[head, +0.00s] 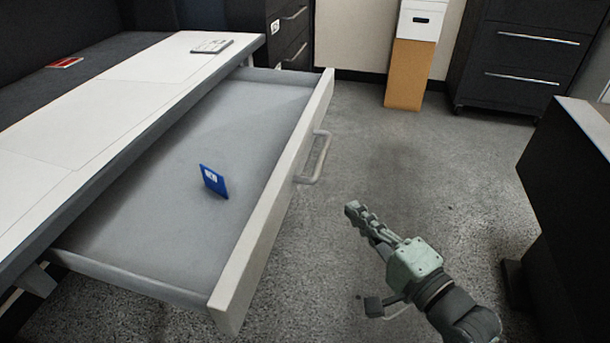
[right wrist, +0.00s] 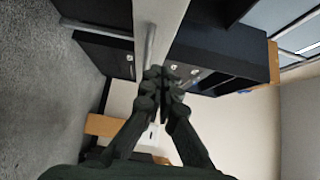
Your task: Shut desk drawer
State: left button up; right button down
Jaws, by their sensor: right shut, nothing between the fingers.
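The desk drawer (head: 255,225) is pulled far out from under the white desk top (head: 70,120). Its front panel carries a metal bar handle (head: 316,158). A small blue box with a white label (head: 213,181) stands inside the drawer, tilted a little. My right gripper (head: 352,208) is shut and empty, to the right of the drawer front and apart from it in the head view. In the right wrist view its fingertips (right wrist: 158,74) are together, with a pale panel that looks like the drawer front (right wrist: 160,20) beyond them. My left gripper is not in view.
Dark drawer cabinets (head: 525,55) stand at the back right, and another (head: 288,30) stands behind the desk. A white and brown box stack (head: 410,75) stands by the wall. A dark cabinet (head: 575,170) bounds the right side. Grey floor (head: 400,150) between is clear.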

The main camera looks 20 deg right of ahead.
send_near(295, 166)
jog(key=w+d, duration=0.2)
jog(key=w, duration=0.2)
jog(key=shift+w+a, duration=0.25)
jog(key=shift+a, duration=0.25)
jog(key=shift+w+a, duration=0.25)
jog(key=shift+a, duration=0.3)
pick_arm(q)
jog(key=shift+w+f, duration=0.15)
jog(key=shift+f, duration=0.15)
pick_arm(e)
jog(key=shift+w+a, duration=0.3)
jog(key=shift+a, duration=0.2)
